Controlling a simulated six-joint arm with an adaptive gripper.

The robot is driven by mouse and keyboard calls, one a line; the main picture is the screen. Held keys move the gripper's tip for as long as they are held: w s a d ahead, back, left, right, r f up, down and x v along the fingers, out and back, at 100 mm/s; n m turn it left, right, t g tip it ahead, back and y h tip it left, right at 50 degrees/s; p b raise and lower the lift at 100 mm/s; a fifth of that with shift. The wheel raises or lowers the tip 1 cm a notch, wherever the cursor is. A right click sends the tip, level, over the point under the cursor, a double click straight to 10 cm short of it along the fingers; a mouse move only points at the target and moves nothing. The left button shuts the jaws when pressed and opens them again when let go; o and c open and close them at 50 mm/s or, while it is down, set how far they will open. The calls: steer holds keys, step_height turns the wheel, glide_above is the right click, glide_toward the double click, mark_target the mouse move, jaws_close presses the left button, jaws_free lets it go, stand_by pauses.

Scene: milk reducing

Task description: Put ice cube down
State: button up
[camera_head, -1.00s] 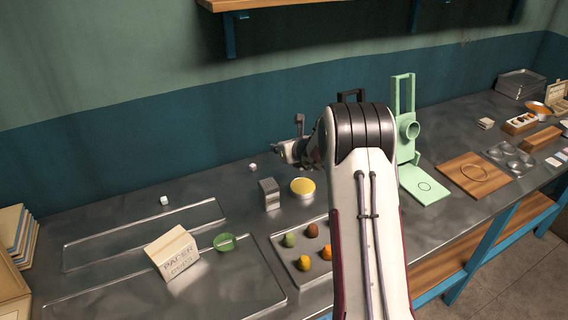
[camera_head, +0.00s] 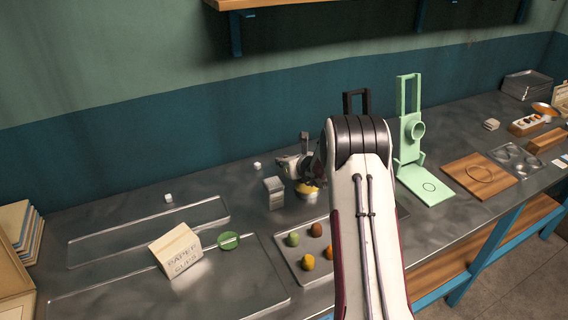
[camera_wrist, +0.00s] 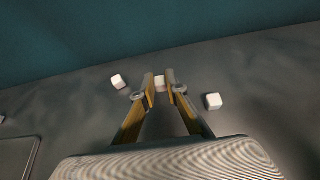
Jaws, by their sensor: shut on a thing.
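A small white ice cube (camera_wrist: 160,83) is between the fingertips of my gripper (camera_wrist: 161,84) in the wrist view; the fingers are shut on it. Two more white cubes lie on the counter, one to the left (camera_wrist: 118,81) and one to the right (camera_wrist: 213,101) of the fingers. In the head view my gripper (camera_head: 300,168) is low at the back of the counter, just behind a yellow-filled bowl (camera_head: 308,193) and partly covering it. The held cube cannot be made out there. White cubes also show on the counter (camera_head: 257,165) and farther left (camera_head: 168,197).
A grey metal block (camera_head: 274,192) stands left of the bowl. A tray (camera_head: 288,262) with several coloured pieces is in front. A paper box (camera_head: 176,250) and a green bowl (camera_head: 229,241) are left. A green stand (camera_head: 408,130) rises right of my arm.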

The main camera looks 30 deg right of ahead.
steer(key=shift+f, duration=0.4)
steer(key=shift+f, duration=0.2)
steer(key=o, duration=0.7)
steer(key=shift+o, duration=0.2)
steer(key=shift+r, duration=0.25)
steer(key=shift+v, duration=5.95)
steer(key=shift+a, duration=0.1)
